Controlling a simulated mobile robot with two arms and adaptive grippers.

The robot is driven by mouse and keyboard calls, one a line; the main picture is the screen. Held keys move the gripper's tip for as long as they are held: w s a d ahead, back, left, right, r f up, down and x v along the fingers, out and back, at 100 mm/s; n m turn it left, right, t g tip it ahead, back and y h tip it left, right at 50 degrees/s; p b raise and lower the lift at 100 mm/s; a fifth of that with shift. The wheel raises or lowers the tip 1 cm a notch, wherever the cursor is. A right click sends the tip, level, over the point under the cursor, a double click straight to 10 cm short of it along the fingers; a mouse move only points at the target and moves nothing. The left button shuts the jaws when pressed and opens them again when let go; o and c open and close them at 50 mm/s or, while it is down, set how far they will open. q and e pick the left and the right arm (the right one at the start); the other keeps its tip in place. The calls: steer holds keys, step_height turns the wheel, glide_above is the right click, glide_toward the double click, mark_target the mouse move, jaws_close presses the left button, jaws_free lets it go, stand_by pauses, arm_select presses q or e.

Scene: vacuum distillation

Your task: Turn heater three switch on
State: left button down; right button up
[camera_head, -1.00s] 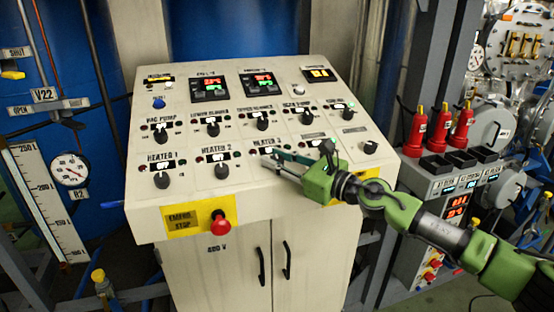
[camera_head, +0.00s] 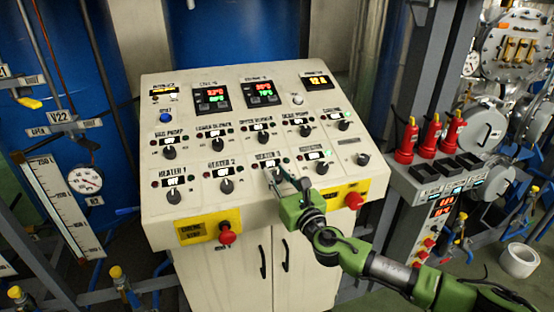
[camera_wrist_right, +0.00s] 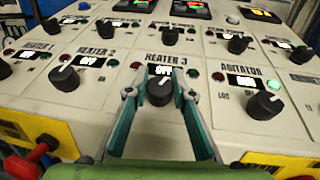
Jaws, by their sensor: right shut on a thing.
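The heater three switch is a black rotary knob (camera_wrist_right: 159,92) under the "HEATER 3" label in the right wrist view. Its small display (camera_wrist_right: 165,72) appears to read OFF. My right gripper (camera_wrist_right: 161,84) has its two teal fingers on either side of the knob, shut on it. In the head view, the right gripper (camera_head: 284,180) comes to the panel from the lower right and partly hides the knob. My left gripper is not in view.
The heater two knob (camera_wrist_right: 64,78) is left of heater three and the agitator knob (camera_wrist_right: 264,105) is right of it. Red stop buttons (camera_head: 227,234) sit on yellow plates at the panel's front.

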steer(key=shift+s+a+r+m+t+h+p, duration=0.15)
steer(key=shift+m+t+h+p, duration=0.15)
steer(key=shift+m+h, duration=0.5)
steer(key=m+h, duration=0.2)
steer(key=shift+t+h, duration=0.4)
steer(key=m+h, duration=0.3)
steer(key=shift+f, duration=0.2)
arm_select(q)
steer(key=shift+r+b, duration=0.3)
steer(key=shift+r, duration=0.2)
arm_select(e)
steer(key=shift+m+h, duration=1)
steer(key=shift+h, duration=0.2)
steer(key=shift+d+r+h, duration=0.1)
steer(key=shift+d+h, duration=0.1)
steer(key=shift+h, duration=0.1)
steer(key=o, duration=1.1)
steer(key=shift+o, duration=0.2)
